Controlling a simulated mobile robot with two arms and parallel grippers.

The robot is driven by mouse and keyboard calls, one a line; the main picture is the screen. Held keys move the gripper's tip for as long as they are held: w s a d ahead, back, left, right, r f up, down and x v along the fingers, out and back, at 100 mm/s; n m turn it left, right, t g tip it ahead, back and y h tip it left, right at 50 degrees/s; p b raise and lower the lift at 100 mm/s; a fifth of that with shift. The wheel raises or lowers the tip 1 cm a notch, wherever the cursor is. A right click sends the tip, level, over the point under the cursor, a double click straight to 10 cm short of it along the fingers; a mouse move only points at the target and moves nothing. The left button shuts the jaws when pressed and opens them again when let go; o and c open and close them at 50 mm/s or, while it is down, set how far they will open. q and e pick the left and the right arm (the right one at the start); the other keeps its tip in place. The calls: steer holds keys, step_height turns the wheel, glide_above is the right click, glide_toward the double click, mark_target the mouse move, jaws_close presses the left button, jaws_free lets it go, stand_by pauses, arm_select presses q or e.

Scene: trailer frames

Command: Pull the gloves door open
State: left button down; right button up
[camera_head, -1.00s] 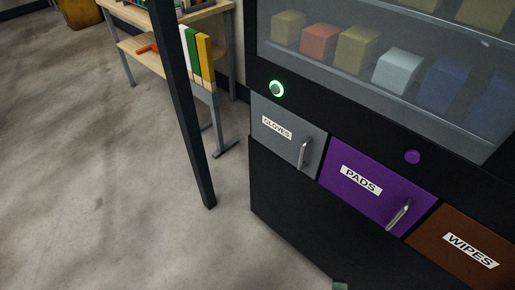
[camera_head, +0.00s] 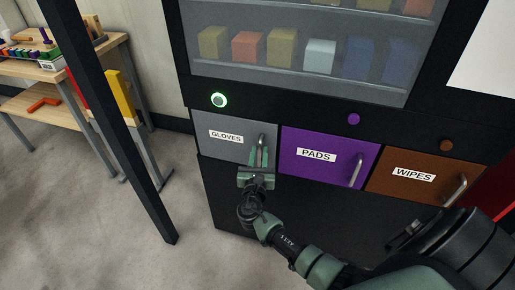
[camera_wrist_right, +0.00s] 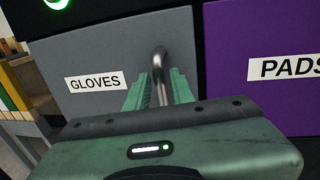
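The grey gloves door (camera_head: 220,146) is flush with the dark cabinet front, below a glass display. Its white GLOVES label also shows in the right wrist view (camera_wrist_right: 95,83). The upright metal handle (camera_wrist_right: 160,65) is on the door's right side. My right gripper (camera_head: 260,157) is at this handle, with one green finger on each side of it. In the right wrist view the fingers (camera_wrist_right: 161,88) stand apart with the handle between them, and a gap shows. The lower end of the handle is hidden behind the gripper body. My left gripper is not in view.
The purple pads door (camera_head: 325,168) and brown wipes door (camera_head: 405,188) are to the right, both with handles. A green-lit button (camera_head: 218,100) is above the gloves door. A dark post (camera_head: 115,130) and a wooden shelf (camera_head: 45,72) stand left. Floor between is clear.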

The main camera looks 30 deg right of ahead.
steer(key=shift+x, duration=1.3)
jaws_close()
stand_by(0.5)
